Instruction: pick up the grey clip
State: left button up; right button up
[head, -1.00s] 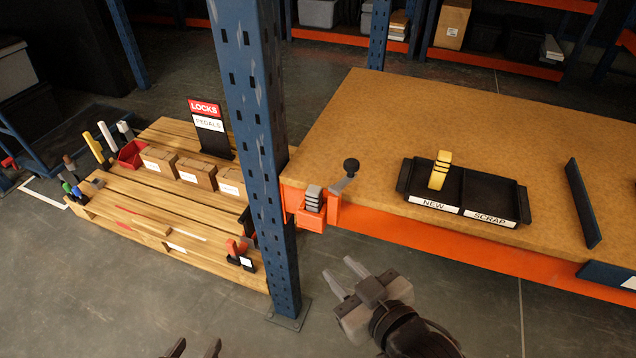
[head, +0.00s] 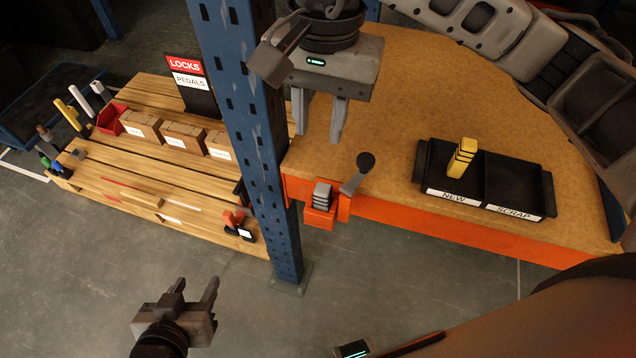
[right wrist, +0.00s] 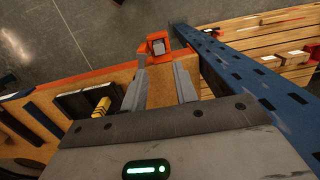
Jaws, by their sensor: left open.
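The grey clip (head: 322,195), a ridged grey block, sits in an orange holder (head: 318,216) at the near left corner of the workbench. It also shows in the right wrist view (right wrist: 158,45), beyond the fingertips. My right gripper (head: 318,136) is open and empty, pointing down above the bench corner, behind the clip in the head view and apart from it. Its two fingers also show in the right wrist view (right wrist: 159,70). My left gripper (head: 196,284) is open and empty over the floor at the lower left.
A blue rack post (head: 240,120) stands close left of the holder. A black-knobbed lever (head: 357,173) rises just right of the clip. A black tray (head: 518,212) marked NEW and SCRAP holds a yellow clip (head: 460,158) in NEW. A pallet (head: 150,190) with boxes lies left.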

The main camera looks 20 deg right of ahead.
send_over(323, 188)
jog(key=shift+h, duration=0.3)
notch_tip(323, 188, down, 9)
jog(key=shift+d+f, duration=0.1)
jog(key=shift+d, duration=0.05)
jog(key=shift+f+p, duration=0.75)
jog(key=shift+f, duration=2.35)
jog(key=shift+c, duration=0.3)
grip_shut()
